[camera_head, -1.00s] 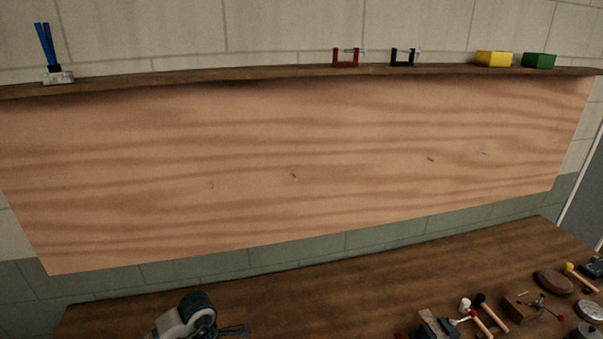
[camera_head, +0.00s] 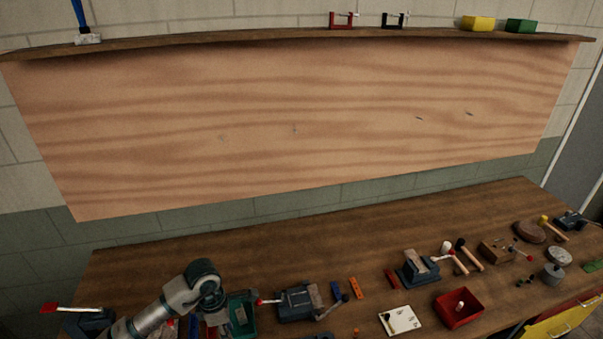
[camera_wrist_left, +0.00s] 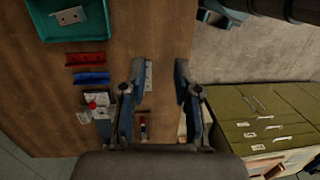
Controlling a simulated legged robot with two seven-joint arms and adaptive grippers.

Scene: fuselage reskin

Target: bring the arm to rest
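My left arm (camera_head: 178,300) reaches up over the left part of the brown workbench (camera_head: 330,240) in the head view. Its gripper cannot be made out there. In the left wrist view my left gripper (camera_wrist_left: 160,68) is open, its two dark fingers apart with nothing held between them. It points down over the bench edge, with bench top on one side and grey floor on the other. A small metal plate (camera_wrist_left: 148,76) lies on the bench behind the fingers. My right arm and gripper are not in view.
The bench holds a green tray (camera_wrist_left: 85,28), a vise (camera_head: 298,302), a red bin (camera_head: 459,307), a white card (camera_head: 400,320) and hammers at the right. Olive drawers (camera_wrist_left: 265,115) stand beside the bench. The back middle of the bench is clear.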

